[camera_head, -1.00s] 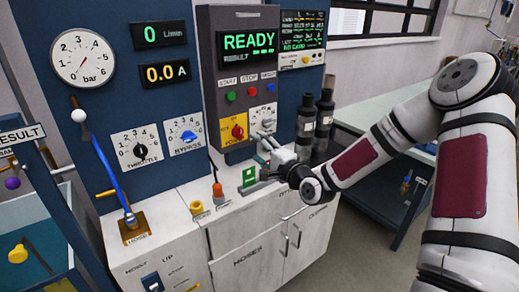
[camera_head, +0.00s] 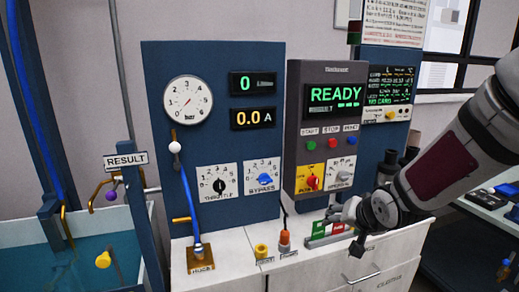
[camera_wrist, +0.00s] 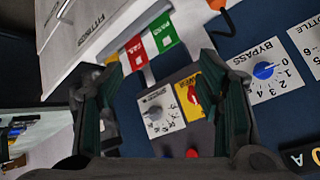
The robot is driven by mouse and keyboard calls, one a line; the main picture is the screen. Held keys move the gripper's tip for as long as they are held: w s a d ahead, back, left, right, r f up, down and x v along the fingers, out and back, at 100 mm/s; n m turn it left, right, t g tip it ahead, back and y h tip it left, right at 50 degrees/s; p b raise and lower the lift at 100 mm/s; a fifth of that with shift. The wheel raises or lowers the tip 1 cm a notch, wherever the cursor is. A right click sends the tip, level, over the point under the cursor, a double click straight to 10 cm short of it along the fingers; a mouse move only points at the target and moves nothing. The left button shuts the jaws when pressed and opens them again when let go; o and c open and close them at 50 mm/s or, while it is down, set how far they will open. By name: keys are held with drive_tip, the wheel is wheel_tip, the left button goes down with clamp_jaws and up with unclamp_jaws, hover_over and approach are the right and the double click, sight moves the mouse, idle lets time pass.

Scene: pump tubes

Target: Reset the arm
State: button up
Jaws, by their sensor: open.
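My gripper (camera_head: 346,229) is open and empty at the right end of the bench, in front of the console, in the head view. In the wrist view the dark fingers of my gripper (camera_wrist: 163,108) stand wide apart, one on each side. Between them show the panel with the red knob (camera_wrist: 192,97), a grey dial (camera_wrist: 157,114) and the red and green cards (camera_wrist: 152,42). My arm comes in from the right and covers part of the bench's right side.
The grey console (camera_head: 326,130) reads READY. The blue panel (camera_head: 215,140) carries a gauge, readouts and dials. A tank (camera_head: 80,245) is at left.

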drive_tip(key=s+a+r+n+g, duration=0.1)
drive_tip(key=s+r, duration=0.4)
drive_tip(key=s, duration=1)
drive_tip(key=s+a+r+n+g, duration=0.1)
drive_tip(key=s+r+n+g, duration=0.2)
drive_tip(key=s, duration=1.3)
wheel_tip(320, 180, up, 2)
drive_tip(key=shift+r+n+g+h, duration=0.25)
drive_tip(key=shift+n+g+h, duration=0.15)
